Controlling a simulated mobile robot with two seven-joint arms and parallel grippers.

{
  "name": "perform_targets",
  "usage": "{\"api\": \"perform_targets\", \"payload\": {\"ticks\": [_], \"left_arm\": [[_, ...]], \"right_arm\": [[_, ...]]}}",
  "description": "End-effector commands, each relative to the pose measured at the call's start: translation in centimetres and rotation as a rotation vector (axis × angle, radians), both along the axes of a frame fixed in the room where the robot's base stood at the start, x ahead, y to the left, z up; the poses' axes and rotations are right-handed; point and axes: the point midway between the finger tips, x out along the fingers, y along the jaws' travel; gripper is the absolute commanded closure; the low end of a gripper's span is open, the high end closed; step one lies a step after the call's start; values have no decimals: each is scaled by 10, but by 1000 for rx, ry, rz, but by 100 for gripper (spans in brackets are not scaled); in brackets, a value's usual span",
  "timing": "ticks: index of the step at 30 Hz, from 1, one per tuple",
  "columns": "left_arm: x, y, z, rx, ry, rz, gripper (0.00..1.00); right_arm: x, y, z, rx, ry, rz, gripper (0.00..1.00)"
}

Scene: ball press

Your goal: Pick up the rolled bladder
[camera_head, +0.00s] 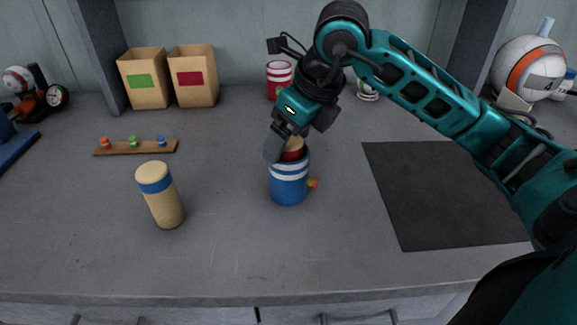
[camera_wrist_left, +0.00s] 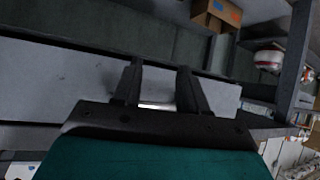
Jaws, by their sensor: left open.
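A tan roll with a blue band (camera_head: 161,195) stands upright, leaning slightly, on the grey counter at the left. A blue cup with white stripes (camera_head: 288,187) stands near the middle; a red and tan rolled item (camera_head: 294,150) shows at its mouth. My right gripper (camera_head: 277,148) points down at the cup's mouth, next to this item; its fingers overlap, so I cannot tell whether it grips it. My left gripper (camera_wrist_left: 158,68) shows only in the left wrist view, open, with nothing visible between its fingers.
A red-striped cup (camera_head: 279,79) stands behind my right gripper. Two tan boxes (camera_head: 194,76) and a wooden strip with coloured pegs (camera_head: 136,147) are at the left. A dark mat (camera_head: 435,205) lies at the right, a striped ball (camera_head: 528,70) behind it.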

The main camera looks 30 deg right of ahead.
Motion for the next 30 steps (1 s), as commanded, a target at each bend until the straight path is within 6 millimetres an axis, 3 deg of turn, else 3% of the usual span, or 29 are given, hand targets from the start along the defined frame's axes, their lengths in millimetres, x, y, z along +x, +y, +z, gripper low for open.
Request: {"api": "perform_targets", "payload": {"ticks": [2,5,26,30], "left_arm": [[0,0,0,0,0,0,57],[0,0,0,0,0,0,57],[1,-1,1,-5,-2,4,57],[1,-1,1,-5,-2,4,57]], "right_arm": [[0,0,0,0,0,0,18],[0,0,0,0,0,0,26],[0,0,1,0,0,-1,94],[0,0,1,1,-1,-1,95]]}}
